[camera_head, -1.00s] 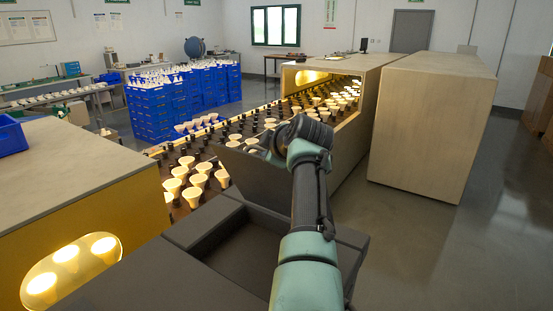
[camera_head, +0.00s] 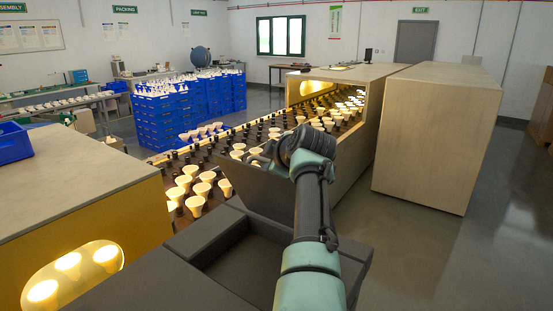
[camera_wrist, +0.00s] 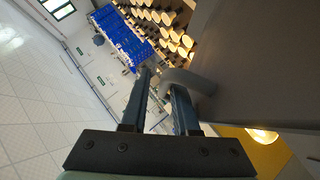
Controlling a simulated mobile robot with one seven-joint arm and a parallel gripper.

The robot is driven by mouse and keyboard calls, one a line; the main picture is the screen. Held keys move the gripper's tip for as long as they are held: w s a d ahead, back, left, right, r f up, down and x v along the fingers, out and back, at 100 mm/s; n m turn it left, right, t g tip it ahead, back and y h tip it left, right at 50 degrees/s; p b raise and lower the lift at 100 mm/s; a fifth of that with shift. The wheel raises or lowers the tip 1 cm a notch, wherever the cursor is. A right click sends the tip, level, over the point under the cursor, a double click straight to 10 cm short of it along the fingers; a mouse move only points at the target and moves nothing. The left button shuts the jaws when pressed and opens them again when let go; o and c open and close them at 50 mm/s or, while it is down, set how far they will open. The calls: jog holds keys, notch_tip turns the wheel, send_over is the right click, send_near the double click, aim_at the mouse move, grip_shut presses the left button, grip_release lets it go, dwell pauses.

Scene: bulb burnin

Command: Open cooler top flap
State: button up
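A dark grey sloping panel, which looks like the cooler top flap (camera_head: 262,186), stands along the near side of the bulb conveyor in the head view. It fills the upper right of the wrist view (camera_wrist: 258,65). A grey curved handle (camera_wrist: 190,80) sticks out from its edge. My gripper (camera_wrist: 162,82) is open, its two fingers apart, with the handle's bent end at the fingertips. I cannot tell whether the fingers touch the handle. In the head view my wrist hides most of the gripper (camera_head: 262,157).
Lit bulbs (camera_head: 203,188) stand in rows on the conveyor, running into a beige tunnel (camera_head: 362,110). A beige box (camera_head: 435,140) stands at right. Stacked blue crates (camera_head: 165,120) are behind. A yellow-sided housing (camera_head: 95,215) is at left. Floor at right is clear.

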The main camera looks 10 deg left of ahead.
jog(key=b+v, duration=0.4)
jog(key=v, duration=0.8)
jog(key=shift+s+d, duration=0.2)
jog(key=shift+s, duration=0.1)
jog(key=shift+r, duration=0.1)
